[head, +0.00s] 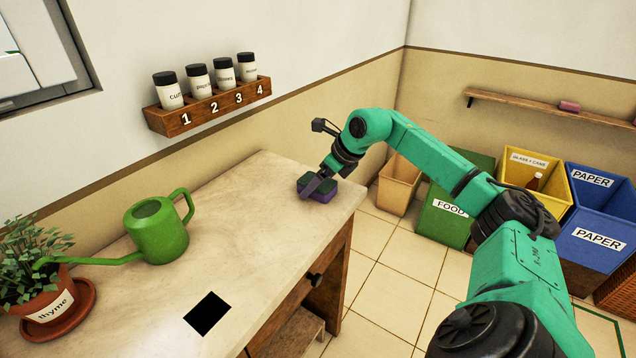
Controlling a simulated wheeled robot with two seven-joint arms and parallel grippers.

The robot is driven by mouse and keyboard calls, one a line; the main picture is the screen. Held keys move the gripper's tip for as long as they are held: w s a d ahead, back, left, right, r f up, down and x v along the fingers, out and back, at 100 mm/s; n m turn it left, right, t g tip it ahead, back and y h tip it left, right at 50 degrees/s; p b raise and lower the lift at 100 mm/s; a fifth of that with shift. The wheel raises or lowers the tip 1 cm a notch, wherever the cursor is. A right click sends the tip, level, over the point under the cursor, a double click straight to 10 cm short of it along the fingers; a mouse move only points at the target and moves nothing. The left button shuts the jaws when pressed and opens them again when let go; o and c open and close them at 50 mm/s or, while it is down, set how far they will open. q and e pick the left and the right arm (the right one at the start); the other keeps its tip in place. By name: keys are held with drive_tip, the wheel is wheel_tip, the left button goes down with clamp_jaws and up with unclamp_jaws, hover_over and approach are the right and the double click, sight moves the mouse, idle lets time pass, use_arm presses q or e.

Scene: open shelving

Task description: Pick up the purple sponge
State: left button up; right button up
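The purple sponge (326,196), with a dark green top, lies on the worktop near its far right corner. My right gripper (317,186) reaches down over the sponge from above and behind. Its fingers overlap the sponge in the picture and hide part of it. I cannot tell whether they are closed on it or only beside it. My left gripper is not in view.
On the worktop (240,235) stand a green watering can (157,232) and a potted thyme plant (50,308); a black square (207,313) lies in front. A jar rack (210,108) hangs above. Bins, including the yellow one (525,195), stand right. The middle worktop is clear.

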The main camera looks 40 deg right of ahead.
drive_tip(key=shift+a, duration=0.15)
drive_tip(key=shift+r, duration=0.1)
drive_tip(key=c, duration=1.4)
drive_tip(key=shift+r, duration=0.4)
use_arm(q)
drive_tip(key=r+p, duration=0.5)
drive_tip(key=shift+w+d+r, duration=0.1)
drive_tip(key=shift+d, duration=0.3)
use_arm(e)
wheel_tip(320, 180, up, 19)
drive_tip(key=shift+r, duration=0.1)
